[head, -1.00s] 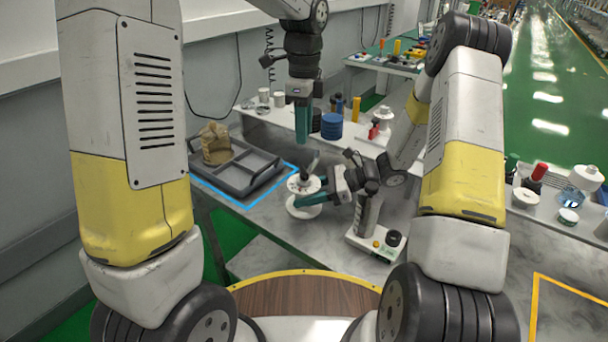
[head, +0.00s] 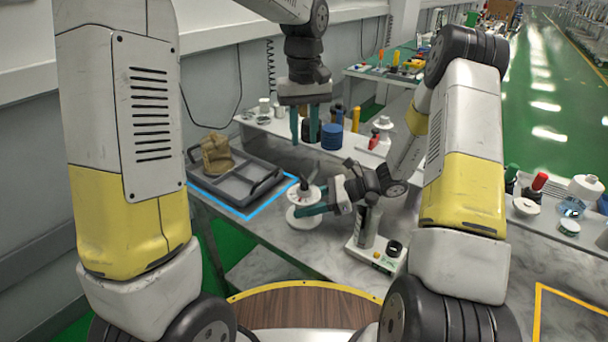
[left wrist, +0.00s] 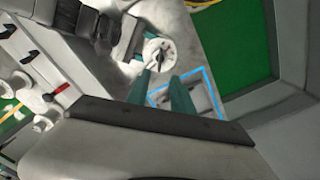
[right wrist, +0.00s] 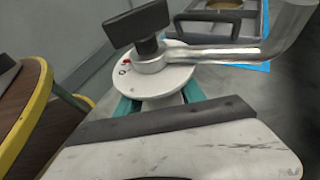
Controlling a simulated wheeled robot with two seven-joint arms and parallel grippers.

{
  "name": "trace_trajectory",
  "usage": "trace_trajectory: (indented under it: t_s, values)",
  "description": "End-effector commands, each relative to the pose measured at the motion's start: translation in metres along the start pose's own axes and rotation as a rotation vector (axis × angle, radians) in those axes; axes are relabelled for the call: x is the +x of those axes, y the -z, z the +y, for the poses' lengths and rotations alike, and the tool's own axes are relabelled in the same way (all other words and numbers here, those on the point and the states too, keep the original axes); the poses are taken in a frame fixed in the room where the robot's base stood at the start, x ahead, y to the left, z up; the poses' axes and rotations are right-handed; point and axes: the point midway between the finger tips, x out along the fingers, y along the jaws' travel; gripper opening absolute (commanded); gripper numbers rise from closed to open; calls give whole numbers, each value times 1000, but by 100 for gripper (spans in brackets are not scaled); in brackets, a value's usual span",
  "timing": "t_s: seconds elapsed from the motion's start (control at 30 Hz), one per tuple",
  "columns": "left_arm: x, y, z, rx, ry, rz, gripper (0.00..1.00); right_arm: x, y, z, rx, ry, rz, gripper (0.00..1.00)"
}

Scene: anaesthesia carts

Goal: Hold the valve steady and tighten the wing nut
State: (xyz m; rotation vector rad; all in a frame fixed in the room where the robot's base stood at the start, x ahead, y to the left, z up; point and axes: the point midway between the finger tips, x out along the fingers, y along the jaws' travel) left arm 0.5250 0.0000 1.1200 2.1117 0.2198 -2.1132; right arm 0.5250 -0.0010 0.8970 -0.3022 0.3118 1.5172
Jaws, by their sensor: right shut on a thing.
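The valve (head: 303,221) stands on the grey bench, a white body with a round disc on top. In the right wrist view the disc (right wrist: 150,82) carries a black wing-shaped piece (right wrist: 138,26), apparently the wing nut, and a silver lever (right wrist: 215,54). My right gripper (head: 308,211) is shut on the valve below the disc, its teal fingers on both sides of the neck in the right wrist view (right wrist: 160,100). My left gripper (head: 304,140) hangs above and behind the valve, fingers apart and empty. In the left wrist view (left wrist: 160,80) its fingers point toward the valve (left wrist: 158,54).
A grey tray (head: 226,184) with a brown object (head: 216,152) sits inside a blue outline left of the valve. A device with a grey column (head: 367,226) stands close right of the valve. Bottles and a blue stack (head: 332,137) line the bench's back.

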Motion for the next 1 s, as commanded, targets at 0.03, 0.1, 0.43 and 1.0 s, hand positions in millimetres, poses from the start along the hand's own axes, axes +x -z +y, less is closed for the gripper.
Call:
trace_trajectory:
  t_s: [0.03, 0.1, 0.43, 1.0]
  values:
    - [0, 0, 0, -46, 0, 0, 28, 0, 0, 0, -1, 0, -1, 0]
    - [-1, 0, 0, -99, 0, 0, 28, 0, 0, 0, -1, 0, -1, 0]
    - [32, -1, 0, -149, 2, -3, 28, 0, -1, 0, -1, 0, -1, 0]
    - [117, 0, 0, -148, 0, 0, 28, 0, -1, 0, -1, 0, -1, 0]
